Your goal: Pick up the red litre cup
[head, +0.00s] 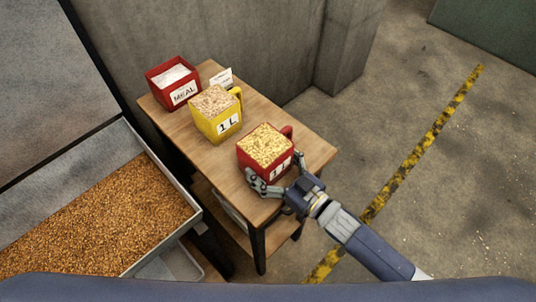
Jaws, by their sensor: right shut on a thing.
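The red litre cup (246,160) stands near the front right end of the wooden table. It is square, marked "1 L", and full of pale grain flakes. My right gripper (273,182) is shut on the cup's lower front, with a finger on either side. The gripper hides part of the cup's front face and label. The cup looks upright; I cannot tell whether its base touches the table. My left gripper is not in view.
A yellow 1 L cup (206,128) of grain and a red MEAL box (160,88) stand behind on the table (205,163). A small white card (221,78) is beside them. A metal tray (150,250) of brown grain lies left. Concrete walls stand behind.

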